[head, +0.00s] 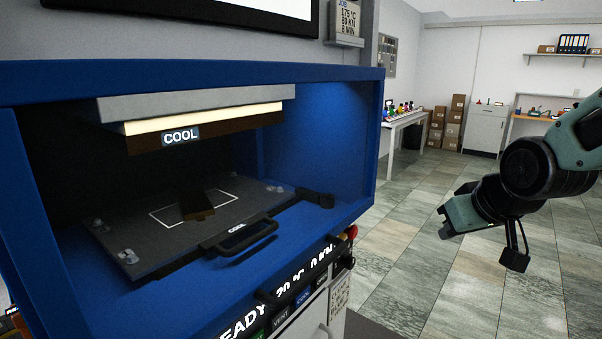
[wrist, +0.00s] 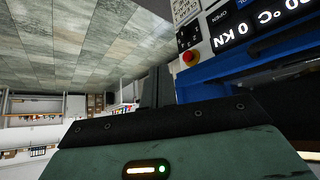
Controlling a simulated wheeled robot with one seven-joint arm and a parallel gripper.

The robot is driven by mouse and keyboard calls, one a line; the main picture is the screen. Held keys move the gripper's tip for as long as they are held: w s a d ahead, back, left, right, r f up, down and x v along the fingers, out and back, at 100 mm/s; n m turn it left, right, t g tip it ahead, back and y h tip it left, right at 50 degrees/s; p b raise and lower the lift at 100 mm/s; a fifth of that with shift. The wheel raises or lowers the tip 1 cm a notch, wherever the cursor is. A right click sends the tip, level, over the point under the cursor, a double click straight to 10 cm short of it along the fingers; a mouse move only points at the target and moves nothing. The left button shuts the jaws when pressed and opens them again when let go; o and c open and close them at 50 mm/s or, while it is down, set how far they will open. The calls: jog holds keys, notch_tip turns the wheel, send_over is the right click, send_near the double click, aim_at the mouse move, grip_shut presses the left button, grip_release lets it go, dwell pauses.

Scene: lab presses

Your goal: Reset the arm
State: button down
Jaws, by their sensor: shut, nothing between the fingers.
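My gripper (head: 446,222) is at the right in the head view, in free air to the right of the blue press (head: 348,150) and apart from it. In the wrist view my gripper's dark fingers (wrist: 157,88) are together with nothing between them. My arm comes in from the right edge and is bent at the wrist. The press is open at the front. Inside it a dark platen with a black handle (head: 238,236) carries a small dark block (head: 196,206) within a white outline. An upper plate labelled COOL (head: 181,136) hangs above, apart from the block.
The press's control panel (head: 300,290) runs below its opening, with a red button (wrist: 190,57) at its right end. The tiled floor (head: 420,270) around my gripper is clear. A table with coloured items (head: 403,118), stacked boxes (head: 455,120) and a cabinet (head: 484,130) stand farther back.

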jog(key=s+d+f+m+g+h, duration=0.1)
jog(key=s+d+f+g, duration=0.2)
jog(key=s+f, duration=0.25)
jog(key=s+d+f+m+g, duration=0.1)
jog(key=s+d+f+g, duration=0.2)
jog(key=s, duration=0.4)
jog(key=s+a+n+g, duration=0.1)
jog(key=s+a+n, duration=0.2)
jog(key=s+a, duration=0.3)
jog(key=s+a+r+n, duration=0.1)
jog(key=s+a+n, duration=0.3)
jog(key=a, duration=0.8)
jog(key=s, duration=0.2)
jog(key=shift+s+a+r+g+y, duration=0.2)
jog(key=shift+s+r+g+y, duration=0.1)
jog(key=shift+g, duration=0.1)
jog(key=shift+w, duration=0.1)
dwell(0.7)
